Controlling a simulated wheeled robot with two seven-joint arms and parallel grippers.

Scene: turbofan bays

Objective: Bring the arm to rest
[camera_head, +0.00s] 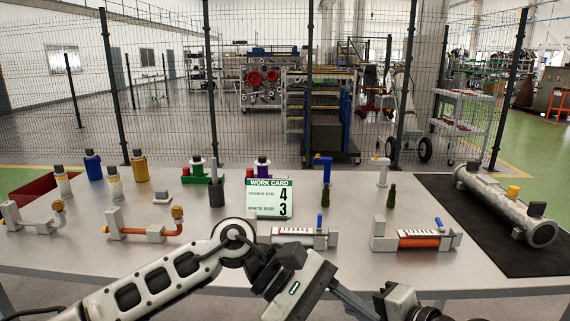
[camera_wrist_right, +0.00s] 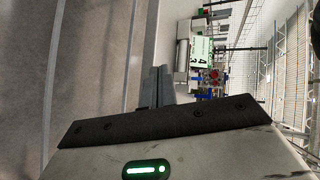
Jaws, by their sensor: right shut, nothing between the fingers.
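The grey table (camera_head: 340,270) holds fixtures with a white rod (camera_head: 292,231) and an orange rod (camera_head: 418,242), plus several bottles at the left. A metal tube (camera_head: 505,203) lies on a black mat (camera_head: 450,200). A wire fence stands behind.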

